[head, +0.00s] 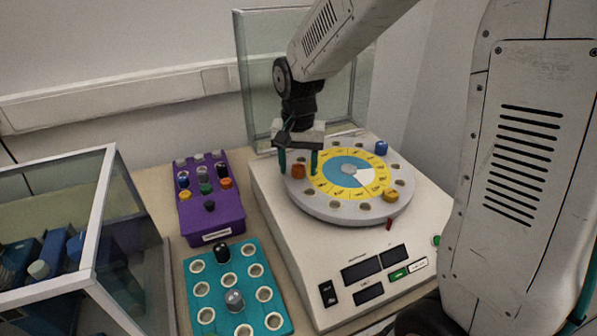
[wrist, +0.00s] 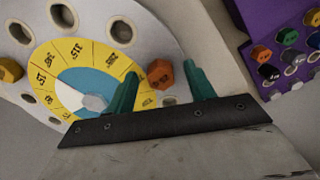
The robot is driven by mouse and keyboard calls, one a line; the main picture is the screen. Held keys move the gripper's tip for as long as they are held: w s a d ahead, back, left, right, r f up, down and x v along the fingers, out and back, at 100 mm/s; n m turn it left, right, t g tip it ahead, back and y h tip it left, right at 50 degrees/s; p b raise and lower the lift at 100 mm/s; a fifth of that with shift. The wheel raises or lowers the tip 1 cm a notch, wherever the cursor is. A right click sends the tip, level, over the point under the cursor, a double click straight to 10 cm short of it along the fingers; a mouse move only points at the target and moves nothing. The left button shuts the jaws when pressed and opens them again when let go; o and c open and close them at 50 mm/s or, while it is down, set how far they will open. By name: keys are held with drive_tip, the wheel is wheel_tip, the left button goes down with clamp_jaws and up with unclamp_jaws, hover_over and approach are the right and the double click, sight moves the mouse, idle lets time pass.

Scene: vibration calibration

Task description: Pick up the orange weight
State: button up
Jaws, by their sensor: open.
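An orange hexagonal weight (head: 298,171) stands at the left edge of the round grey turntable (head: 330,213), beside its yellow and blue dial. It also shows in the wrist view (wrist: 160,76). My gripper (head: 298,158) is open over it, with one green finger to each side of the weight in the head view. In the wrist view my gripper (wrist: 160,70) also has the weight between its fingertips, with gaps on both sides. I cannot tell how far down the fingers reach. A second orange weight (head: 226,183) sits in the purple rack (head: 213,219).
A blue weight (head: 381,147) and a yellow weight (head: 390,195) also stand on the turntable. A teal tray (head: 243,291) holds a black and a grey weight. Glass panels stand behind the white machine and a glass case (head: 100,215) at left.

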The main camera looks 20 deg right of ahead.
drive_tip(key=shift+c, duration=0.3)
drive_tip(key=c, duration=1)
drive_tip(key=shift+r, duration=0.1)
